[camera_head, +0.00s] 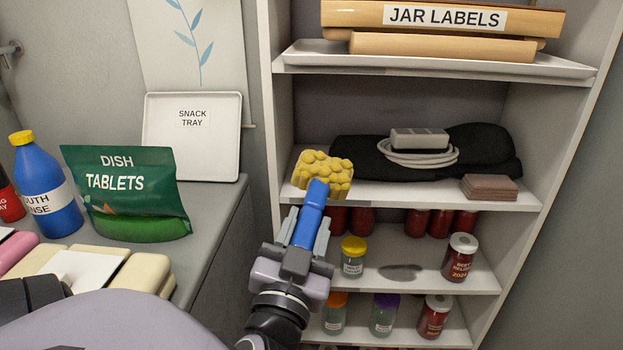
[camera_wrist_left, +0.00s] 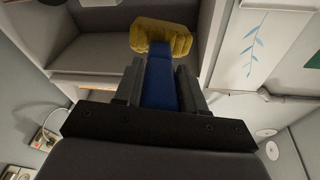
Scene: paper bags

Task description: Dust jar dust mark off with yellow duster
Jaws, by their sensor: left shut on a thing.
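The yellow duster (camera_head: 323,173) has a bumpy yellow head on a blue handle. My left gripper (camera_head: 304,232) is shut on the blue handle and holds the duster up in front of the shelves, head pointing up and away. In the left wrist view the duster head (camera_wrist_left: 160,37) and the handle between the fingers (camera_wrist_left: 160,88) show. A grey dust mark (camera_head: 401,272) lies on a lower shelf, between a yellow-lidded jar (camera_head: 353,257) and a red beet relish jar (camera_head: 459,258). The duster is above and left of the mark, apart from it. My right gripper is not in view.
The shelf unit (camera_head: 272,110) has jars on the lower shelves, including a purple-lidded jar (camera_head: 384,314). A black cloth with a coiled cable (camera_head: 419,153) and brown coasters (camera_head: 490,187) sit above. The left counter holds dish tablets (camera_head: 125,192), a blue bottle (camera_head: 46,184) and a snack tray (camera_head: 194,150).

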